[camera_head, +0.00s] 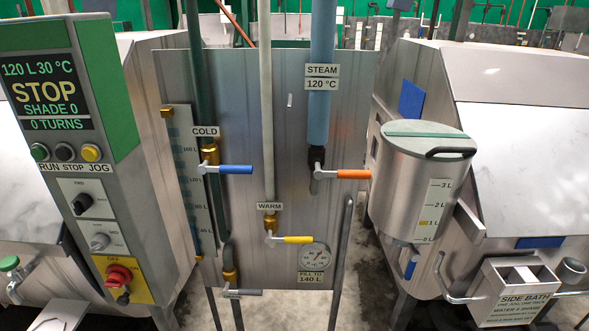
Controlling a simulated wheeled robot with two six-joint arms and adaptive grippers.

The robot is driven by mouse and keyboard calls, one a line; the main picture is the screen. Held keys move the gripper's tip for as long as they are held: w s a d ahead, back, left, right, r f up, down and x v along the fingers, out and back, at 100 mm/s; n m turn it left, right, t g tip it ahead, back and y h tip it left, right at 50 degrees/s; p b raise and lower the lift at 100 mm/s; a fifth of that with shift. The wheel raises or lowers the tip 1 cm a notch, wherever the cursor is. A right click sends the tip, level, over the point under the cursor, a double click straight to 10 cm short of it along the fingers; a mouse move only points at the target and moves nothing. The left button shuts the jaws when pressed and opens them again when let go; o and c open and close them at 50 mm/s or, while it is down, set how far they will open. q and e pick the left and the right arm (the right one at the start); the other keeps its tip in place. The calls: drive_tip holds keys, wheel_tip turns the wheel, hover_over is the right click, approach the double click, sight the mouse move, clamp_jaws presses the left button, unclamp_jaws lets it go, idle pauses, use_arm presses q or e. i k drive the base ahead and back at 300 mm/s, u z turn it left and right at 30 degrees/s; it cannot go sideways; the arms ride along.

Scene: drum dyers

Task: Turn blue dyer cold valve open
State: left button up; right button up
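The cold valve (211,157) is a brass body on a dark green vertical pipe, just under a "COLD" label (206,132), left of the picture's middle. Its blue lever handle (236,169) points right, roughly level and across the pipe. A right-hand drum machine (482,85) carries blue patches, including one (411,100) on its side. I cannot tell for sure which machine the valve feeds. Neither of my grippers shows in the head view, and nothing touches the blue handle.
The steam valve's orange handle (354,174) and warm valve's yellow handle (298,240) also point right on the same metal panel (266,90). A control box (72,110) stands left, with a red knob (119,275). A lidded metal tank (408,185) juts out at right.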

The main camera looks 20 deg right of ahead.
sight(204, 168)
drive_tip(key=z, duration=0.8)
drive_tip(key=i, duration=0.4)
drive_tip(key=u, duration=0.05)
